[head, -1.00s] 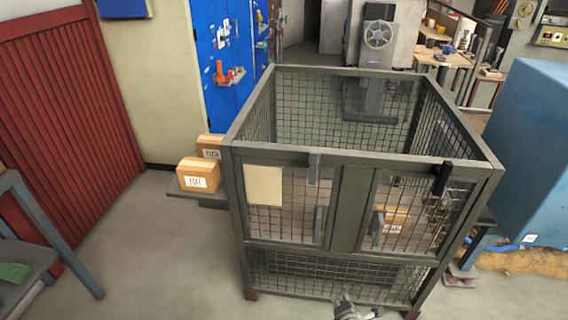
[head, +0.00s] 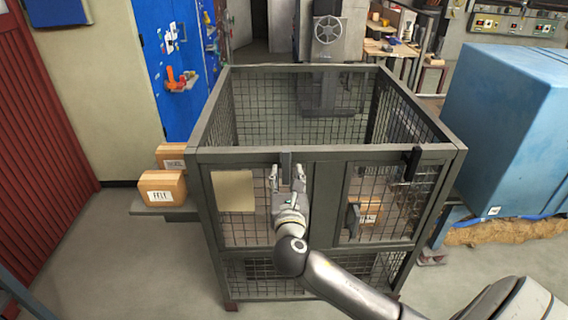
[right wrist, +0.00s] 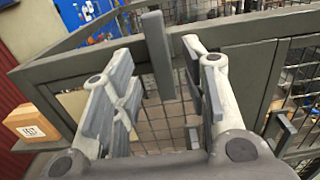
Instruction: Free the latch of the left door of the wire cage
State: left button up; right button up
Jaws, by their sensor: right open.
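The wire cage (head: 330,155) is a dark grey frame with mesh panels and an open top. Its left door (head: 232,226) has a beige plate (head: 234,191) on the mesh. The left door's latch (head: 286,166) is a grey upright bar at the top rail; it also shows in the right wrist view (right wrist: 157,55). My right gripper (head: 287,178) is open in front of the left door, just below the latch in the head view. In the right wrist view its fingers (right wrist: 160,95) stand either side of the latch, with gaps visible. My left gripper is not in view.
A second, black latch (head: 413,164) is on the right door. Cardboard boxes (head: 162,188) sit on a shelf left of the cage, and another box (head: 368,212) is inside. A blue covered block (head: 510,125) stands at the right. Floor is clear at front left.

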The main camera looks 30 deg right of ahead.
aim_at(286, 166)
jog(key=x, duration=0.6)
jog(key=shift+w, duration=0.15)
grip_shut()
